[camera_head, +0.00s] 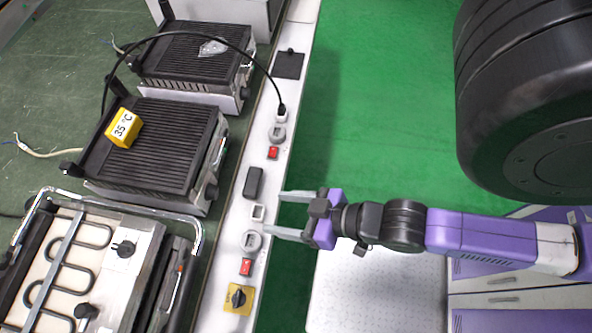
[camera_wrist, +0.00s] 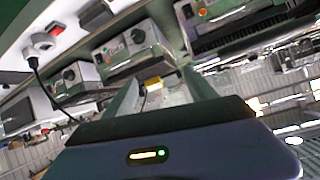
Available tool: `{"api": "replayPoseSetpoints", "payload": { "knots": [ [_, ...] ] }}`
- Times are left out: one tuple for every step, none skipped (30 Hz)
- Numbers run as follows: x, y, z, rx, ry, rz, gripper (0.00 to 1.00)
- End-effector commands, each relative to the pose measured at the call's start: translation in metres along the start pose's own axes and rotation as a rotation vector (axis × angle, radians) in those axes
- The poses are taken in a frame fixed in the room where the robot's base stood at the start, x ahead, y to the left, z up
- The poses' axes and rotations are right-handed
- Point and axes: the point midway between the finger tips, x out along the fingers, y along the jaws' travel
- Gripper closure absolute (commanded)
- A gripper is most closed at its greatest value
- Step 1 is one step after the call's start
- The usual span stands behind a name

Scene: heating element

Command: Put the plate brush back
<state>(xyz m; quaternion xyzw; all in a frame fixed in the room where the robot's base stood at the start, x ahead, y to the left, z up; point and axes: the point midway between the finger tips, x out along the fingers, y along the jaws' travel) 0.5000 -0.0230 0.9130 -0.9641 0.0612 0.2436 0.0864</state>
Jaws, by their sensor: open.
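I cannot clearly pick out a plate brush in either view. A small grey-white item (camera_head: 212,48) lies on the far ribbed grill (camera_head: 180,60), too small to identify. My gripper (camera_head: 272,214) is open and empty, with its two grey fingers apart and pointing left over the edge of the white socket strip (camera_head: 232,283). In the wrist view, my gripper (camera_wrist: 163,84) points toward the row of appliances, with a small yellow patch between the fingers.
A yellow block marked 35 °C (camera_head: 123,128) sits on the middle grill (camera_head: 155,150). An open appliance with a heating coil (camera_head: 75,262) stands at lower left. A black cable (camera_head: 240,45) arches to a socket. The green floor (camera_head: 385,110) is clear.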

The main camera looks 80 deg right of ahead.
Motion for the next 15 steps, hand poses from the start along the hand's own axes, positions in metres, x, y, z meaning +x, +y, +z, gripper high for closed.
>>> {"api": "replayPoseSetpoints", "payload": {
  "knots": [
    [-0.02,-0.008,-0.012,-0.041,0.036,-0.026,0.35],
    [-0.03,-0.012,-0.021,-0.065,0.063,-0.04,0.35],
    [-0.041,-0.017,-0.032,-0.093,0.098,-0.055,0.35],
    [-0.049,-0.02,-0.039,-0.113,0.12,-0.064,0.35],
    [-0.056,-0.023,-0.046,-0.129,0.14,-0.073,0.35],
    [-0.064,-0.026,-0.054,-0.148,0.164,-0.082,0.35],
    [-0.069,-0.028,-0.06,-0.159,0.18,-0.087,0.35],
    [-0.073,-0.029,-0.064,-0.169,0.193,-0.09,0.35],
    [-0.077,-0.031,-0.069,-0.178,0.206,-0.094,0.35],
    [-0.079,-0.032,-0.071,-0.183,0.214,-0.096,0.35],
    [-0.081,-0.032,-0.073,-0.186,0.219,-0.098,0.35],
    [-0.082,-0.033,-0.074,-0.19,0.223,-0.099,0.35],
    [-0.082,-0.033,-0.075,-0.191,0.225,-0.099,0.35],
    [-0.083,-0.033,-0.075,-0.191,0.225,-0.099,0.35],
    [-0.082,-0.033,-0.075,-0.191,0.226,-0.099,0.35]
  ]
}}
